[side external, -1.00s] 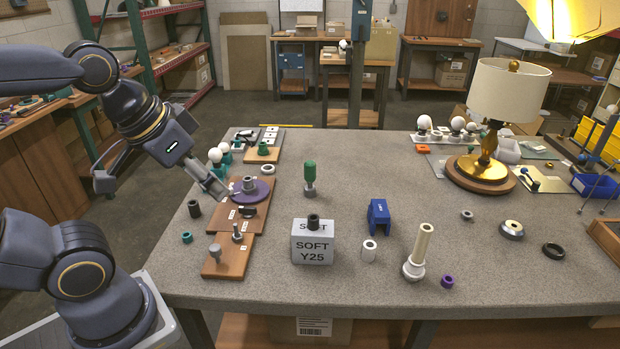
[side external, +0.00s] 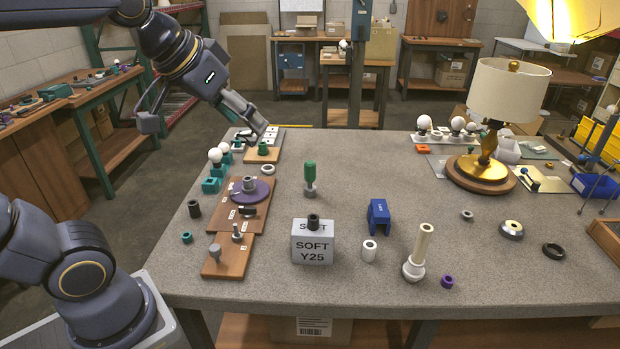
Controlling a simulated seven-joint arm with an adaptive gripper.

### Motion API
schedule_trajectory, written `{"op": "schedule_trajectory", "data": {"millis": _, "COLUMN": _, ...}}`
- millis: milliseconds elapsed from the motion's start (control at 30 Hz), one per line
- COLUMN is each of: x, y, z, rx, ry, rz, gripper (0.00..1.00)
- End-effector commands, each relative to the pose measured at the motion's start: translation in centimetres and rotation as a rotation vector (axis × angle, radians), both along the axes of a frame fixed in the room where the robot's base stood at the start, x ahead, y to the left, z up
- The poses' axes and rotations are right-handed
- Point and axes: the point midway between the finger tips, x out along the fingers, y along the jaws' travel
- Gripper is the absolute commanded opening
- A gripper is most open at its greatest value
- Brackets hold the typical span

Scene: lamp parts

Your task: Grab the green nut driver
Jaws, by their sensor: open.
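The green nut driver (side external: 309,173) stands upright near the middle of the grey table, its green handle on top and a grey metal part at its foot. My gripper (side external: 256,122) is at the back left, up and to the left of the nut driver and well apart from it. It appears near or above the board with a green ring at the table's back left corner; its exact height is hard to tell. It is open and I see nothing held in it. The fingertips are small in this view.
Wooden boards with parts (side external: 228,262) line the left edge. A brass lamp (side external: 486,150) is farther right.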

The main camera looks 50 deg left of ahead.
Motion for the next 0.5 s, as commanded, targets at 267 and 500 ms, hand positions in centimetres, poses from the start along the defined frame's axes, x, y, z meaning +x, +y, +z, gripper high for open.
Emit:
{"op": "schedule_trajectory", "data": {"millis": 267, "x": 15.6, "y": 5.8, "z": 0.7, "rx": -0.010, "ry": 0.018, "rz": 0.138, "gripper": 0.66}}
{"op": "schedule_trajectory", "data": {"millis": 500, "x": 24.9, "y": 12.8, "z": -8.1, "rx": -0.014, "ry": 0.122, "rz": 0.245, "gripper": 0.66}}
